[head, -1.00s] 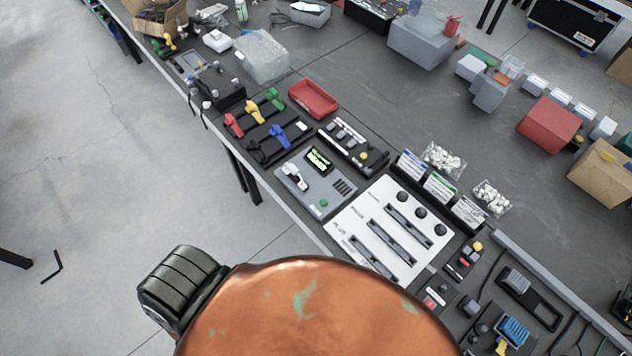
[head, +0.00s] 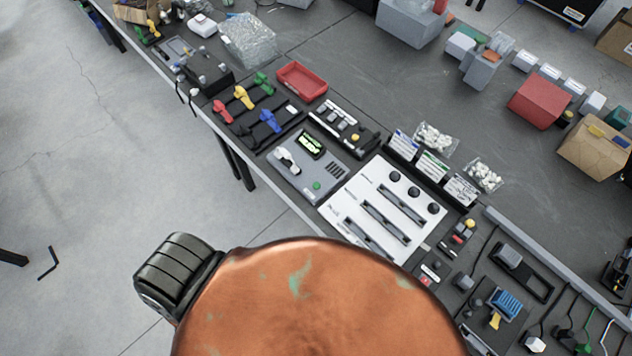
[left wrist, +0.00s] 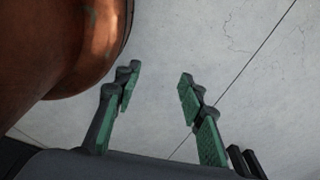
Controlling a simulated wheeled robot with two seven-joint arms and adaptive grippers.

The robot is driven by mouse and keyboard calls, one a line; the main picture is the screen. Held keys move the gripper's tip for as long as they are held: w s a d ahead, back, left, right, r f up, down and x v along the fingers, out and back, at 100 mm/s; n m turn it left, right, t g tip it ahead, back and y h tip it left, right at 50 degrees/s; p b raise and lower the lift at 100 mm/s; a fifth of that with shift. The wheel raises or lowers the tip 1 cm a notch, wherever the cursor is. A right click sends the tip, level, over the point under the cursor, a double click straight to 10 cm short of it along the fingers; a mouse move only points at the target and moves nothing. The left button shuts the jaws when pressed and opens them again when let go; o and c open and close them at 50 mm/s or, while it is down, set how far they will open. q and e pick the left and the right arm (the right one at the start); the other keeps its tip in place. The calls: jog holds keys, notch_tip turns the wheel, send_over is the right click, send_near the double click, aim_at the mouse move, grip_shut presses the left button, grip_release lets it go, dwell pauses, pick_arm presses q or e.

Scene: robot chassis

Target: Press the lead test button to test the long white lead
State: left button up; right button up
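In the head view a grey tester box (head: 300,192) lies flat on the bench. It has a small lit screen (head: 311,145), a white part (head: 287,160) on its left and a round green button (head: 317,185) near its front edge. I cannot read a label that marks a lead test button. Leads with coloured ends lie at the bottom right, one with a white end (head: 535,344); I cannot tell which is the long white lead. My left gripper (left wrist: 159,75) is open and empty above bare floor in the left wrist view. My right gripper is out of view.
A white panel (head: 345,207) with slots and black knobs sits right of the tester. A rack of coloured clamps (head: 257,109), a red tray (head: 301,81) and a black block with switches (head: 344,131) stand near. My copper-coloured body covers the bottom middle.

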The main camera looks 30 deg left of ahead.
pick_arm(q)
jog(key=shift+c, duration=0.3)
grip_shut()
dwell(0.3)
dwell(1.2)
